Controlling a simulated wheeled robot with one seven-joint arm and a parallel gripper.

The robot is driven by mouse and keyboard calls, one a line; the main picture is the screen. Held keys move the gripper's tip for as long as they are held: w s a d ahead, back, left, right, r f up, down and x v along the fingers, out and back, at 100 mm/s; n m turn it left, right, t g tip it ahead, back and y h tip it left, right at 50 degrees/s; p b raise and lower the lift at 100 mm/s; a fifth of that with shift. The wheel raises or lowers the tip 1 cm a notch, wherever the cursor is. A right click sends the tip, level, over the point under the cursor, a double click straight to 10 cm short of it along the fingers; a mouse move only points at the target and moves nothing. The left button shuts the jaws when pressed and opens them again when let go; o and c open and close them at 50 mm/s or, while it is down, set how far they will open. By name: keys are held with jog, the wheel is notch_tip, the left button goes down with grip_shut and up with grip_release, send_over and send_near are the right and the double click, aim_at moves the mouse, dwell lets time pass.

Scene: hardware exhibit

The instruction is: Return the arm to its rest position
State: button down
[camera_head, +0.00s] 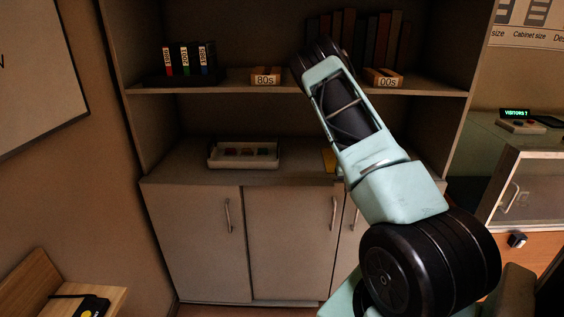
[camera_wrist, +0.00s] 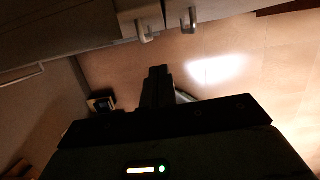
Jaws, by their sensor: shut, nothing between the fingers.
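My arm (camera_head: 395,190) rises from the lower right of the head view, bent up and leftward in front of the shelving. Its far end reaches the upper shelf's height in the picture. The gripper's fingers are hidden in the head view. In the wrist view my gripper (camera_wrist: 158,85) shows as a dark shape in the middle, with its fingers together and nothing held. Floor lies beyond the fingers there.
A shelving unit with cabinet doors (camera_head: 290,240) stands ahead. A white tray (camera_head: 215,160) sits on its counter. Binders (camera_head: 187,60) and boxes marked 80s (camera_head: 265,76) and 00s (camera_head: 384,78) stand on the shelf. A glass display case (camera_head: 530,195) is at right, a wooden bench (camera_head: 35,278) at lower left.

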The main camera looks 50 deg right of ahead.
jog(key=w+a+r+m+t, duration=0.2)
jog(key=w+a+r+m, duration=0.25)
jog(key=w+a, duration=0.45)
jog(key=w+a+r+m+t, duration=0.25)
jog(key=w+a+r, duration=0.35)
jog(key=a, duration=0.5)
jog(key=w+a+r+m, duration=0.2)
jog(key=a+r+m, duration=0.15)
jog(key=a, duration=0.85)
jog(key=s+a+r+m+g+y, duration=0.1)
jog(key=s+a+r+m, duration=0.2)
jog(key=s+a, duration=0.5)
jog(key=s+a+r+m+g+y, duration=0.1)
jog(key=s+a+r+m+g, duration=0.15)
jog(key=a, duration=0.95)
jog(key=s+a+r+m+g, duration=0.1)
jog(key=s+a, duration=0.4)
jog(key=s, duration=0.6)
jog(key=s+a+r+m+g, duration=0.1)
jog(key=s+a, duration=0.5)
jog(key=s, duration=0.6)
jog(key=shift+s+m+g+y, duration=0.2)
jog(key=shift+m+g+y, duration=0.1)
jog(key=shift+m+g, duration=0.2)
jog(key=shift+r, duration=0.1)
